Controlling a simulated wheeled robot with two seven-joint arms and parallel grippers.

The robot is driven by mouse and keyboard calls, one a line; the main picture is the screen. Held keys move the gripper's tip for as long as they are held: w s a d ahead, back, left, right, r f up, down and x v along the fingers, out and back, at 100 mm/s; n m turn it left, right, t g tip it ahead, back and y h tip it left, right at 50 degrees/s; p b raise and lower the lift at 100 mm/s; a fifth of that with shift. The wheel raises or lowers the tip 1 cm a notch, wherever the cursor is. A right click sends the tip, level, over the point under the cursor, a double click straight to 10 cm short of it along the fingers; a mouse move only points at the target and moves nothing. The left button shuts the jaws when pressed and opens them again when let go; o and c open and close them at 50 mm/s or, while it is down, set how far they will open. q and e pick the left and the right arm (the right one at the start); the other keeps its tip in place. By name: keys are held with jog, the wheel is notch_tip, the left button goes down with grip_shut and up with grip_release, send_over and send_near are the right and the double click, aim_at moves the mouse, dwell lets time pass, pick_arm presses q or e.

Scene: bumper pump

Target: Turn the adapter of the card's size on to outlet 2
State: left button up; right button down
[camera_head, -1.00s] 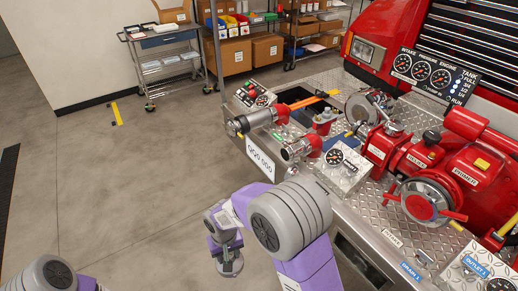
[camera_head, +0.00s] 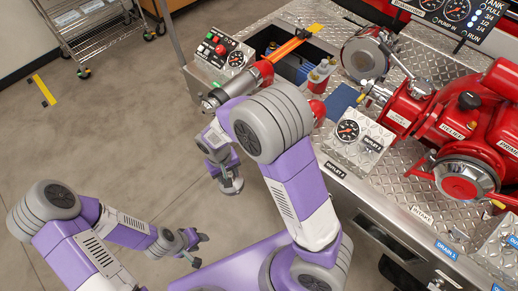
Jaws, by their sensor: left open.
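The outlet 2 panel (camera_head: 358,140) carries a round gauge and an "OUTLET 2" label on the bumper's front. A red part (camera_head: 317,111) shows beside it; the fitting there is mostly hidden by my right arm. I cannot tell which piece is the adapter, and no size card is readable. My left gripper (camera_head: 198,250) is open and empty over the floor, low and left of the bumper. My right arm is bent in front of the bumper; its gripper's jaws (camera_head: 232,186) are not clear.
A control panel (camera_head: 222,58), a silver round cap (camera_head: 366,54) and red pump parts (camera_head: 470,125) stand on the bumper. A wire cart (camera_head: 88,30) is at the back left.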

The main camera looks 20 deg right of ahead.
aim_at(242, 182)
jog(key=s+d+f+n+h+b, duration=0.1)
jog(key=f, duration=0.1)
jog(key=s+d+f+n+g+h, duration=0.1)
jog(key=d+f, duration=0.1)
jog(key=s+d+f+h+b, duration=0.1)
jog(key=f, duration=0.1)
jog(key=shift+d+n+h+b, duration=0.3)
jog(key=shift+n, duration=0.1)
jog(key=w+d+r+n+t+h+b, duration=0.1)
jog(key=w+d+n+t+h+b, duration=0.2)
jog(key=d+h, duration=0.3)
jog(key=w+d+r+n+t+h+b, duration=0.1)
jog(key=w+d+n+t+h+b, duration=0.2)
jog(key=d+n+t+h+b, duration=0.1)
jog(key=d+n+t+h, duration=0.1)
jog(key=d+n+h, duration=0.1)
jog(key=d, duration=0.1)
jog(key=shift+r+b, duration=0.3)
jog(key=shift+b, duration=0.05)
jog(key=shift+a, duration=0.15)
jog(key=shift+p+x, duration=0.75)
jog(key=shift+x, duration=1.1)
dwell(1.5)
jog(key=shift+w, duration=0.1)
